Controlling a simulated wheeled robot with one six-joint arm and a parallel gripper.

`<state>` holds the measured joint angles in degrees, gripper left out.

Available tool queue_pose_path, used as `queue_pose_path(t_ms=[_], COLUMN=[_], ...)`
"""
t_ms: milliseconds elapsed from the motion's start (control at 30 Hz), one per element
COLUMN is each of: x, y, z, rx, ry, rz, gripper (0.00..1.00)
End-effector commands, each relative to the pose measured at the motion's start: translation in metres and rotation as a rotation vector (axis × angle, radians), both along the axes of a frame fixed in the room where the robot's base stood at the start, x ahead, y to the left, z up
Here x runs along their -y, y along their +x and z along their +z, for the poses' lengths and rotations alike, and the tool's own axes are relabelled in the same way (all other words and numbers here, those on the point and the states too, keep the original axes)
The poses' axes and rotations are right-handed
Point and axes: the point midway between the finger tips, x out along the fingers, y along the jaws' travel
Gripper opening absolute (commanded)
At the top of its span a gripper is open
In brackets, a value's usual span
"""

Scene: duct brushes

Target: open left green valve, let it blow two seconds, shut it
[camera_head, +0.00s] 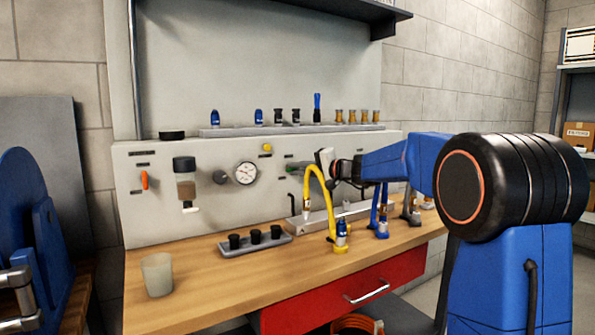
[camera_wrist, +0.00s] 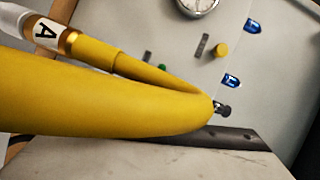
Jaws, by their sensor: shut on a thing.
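My gripper (camera_head: 324,164) is in front of the grey panel, beside the top of the arched yellow hose. It is shut at the left green valve (camera_head: 291,157), its tips just to the right of the green part. The hose and gripper hide the contact and the valve's angle. The yellow hose (camera_head: 316,175) arches from a yellow stand on the bench; its tip points down. In the wrist view the hose (camera_wrist: 110,102) crosses close to the camera, with an "A" label near its end. Small green parts (camera_wrist: 161,67) show behind it. The fingertips cannot be made out there.
A pressure gauge (camera_head: 245,173) and a yellow button (camera_head: 267,148) are on the panel. Several nozzles stand on the ledge above. A tray (camera_head: 255,247) with three black pieces and a cup (camera_head: 157,274) are on the bench. Blue and grey stands are right of the hose.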

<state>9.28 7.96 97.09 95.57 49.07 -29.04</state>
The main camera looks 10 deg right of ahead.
Motion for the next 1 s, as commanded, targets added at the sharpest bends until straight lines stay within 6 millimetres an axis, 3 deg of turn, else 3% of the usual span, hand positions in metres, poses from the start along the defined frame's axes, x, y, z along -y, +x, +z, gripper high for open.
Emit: queue_pose_path(t_ms=[1000], x=[-0.0053], y=[-0.0020], z=[0.0043], rx=[0.295], ry=[-0.910], rz=[0.002], gripper=[0.00])
